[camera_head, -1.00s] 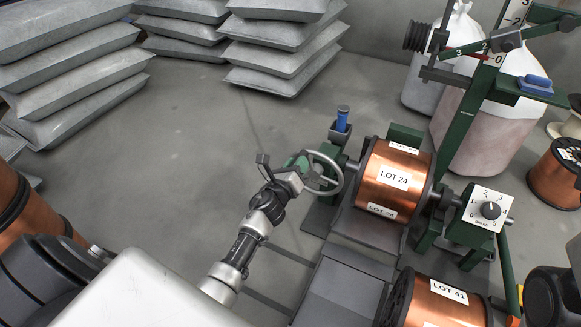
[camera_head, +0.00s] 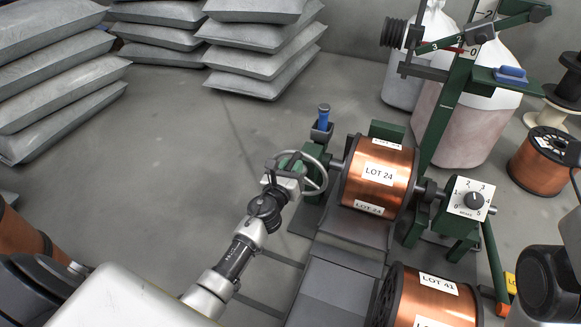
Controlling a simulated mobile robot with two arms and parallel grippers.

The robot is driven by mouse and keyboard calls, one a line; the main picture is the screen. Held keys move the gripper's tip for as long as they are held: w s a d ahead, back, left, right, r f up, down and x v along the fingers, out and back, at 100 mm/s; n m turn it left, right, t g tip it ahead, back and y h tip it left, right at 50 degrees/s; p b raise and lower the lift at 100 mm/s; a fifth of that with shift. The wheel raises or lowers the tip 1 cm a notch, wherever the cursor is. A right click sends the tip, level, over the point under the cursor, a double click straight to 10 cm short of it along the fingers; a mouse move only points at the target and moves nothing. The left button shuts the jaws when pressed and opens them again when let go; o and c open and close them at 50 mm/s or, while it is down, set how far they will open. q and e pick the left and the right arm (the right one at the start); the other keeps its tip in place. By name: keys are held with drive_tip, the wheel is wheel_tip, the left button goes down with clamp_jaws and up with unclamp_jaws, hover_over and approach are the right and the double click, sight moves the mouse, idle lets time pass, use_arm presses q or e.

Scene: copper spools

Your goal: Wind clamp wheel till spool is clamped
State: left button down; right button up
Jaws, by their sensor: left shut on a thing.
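The clamp wheel (camera_head: 317,174) is a grey spoked handwheel at the left end of the spool stand. My left gripper (camera_head: 287,172) is at the wheel's left side and is shut on its rim; the fingertips are small and partly hidden. The copper spool labelled LOT 24 (camera_head: 378,178) sits on its shaft between the wheel side and the brake side of the stand. I cannot tell how tightly it is clamped. My right gripper is not clearly in view; only a dark arm part shows at the right edge.
A second spool, LOT 41 (camera_head: 432,298), stands at the front. A brake dial (camera_head: 471,200) is right of the clamped shaft. A blue-handled lever (camera_head: 322,118) rises behind the wheel. Grey sacks (camera_head: 262,45) are stacked at the back. The floor left of the stand is clear.

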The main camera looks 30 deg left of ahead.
use_arm(q)
drive_tip(key=shift+d+f, duration=0.15)
drive_tip(key=shift+d, duration=0.05)
drive_tip(key=c, duration=1)
unclamp_jaws()
drive_tip(key=shift+o, duration=0.6)
drive_tip(key=s, duration=1)
drive_tip(key=shift+s+d+p, duration=0.25)
drive_tip(key=shift+s+p, duration=0.05)
drive_tip(key=shift+s, duration=0.1)
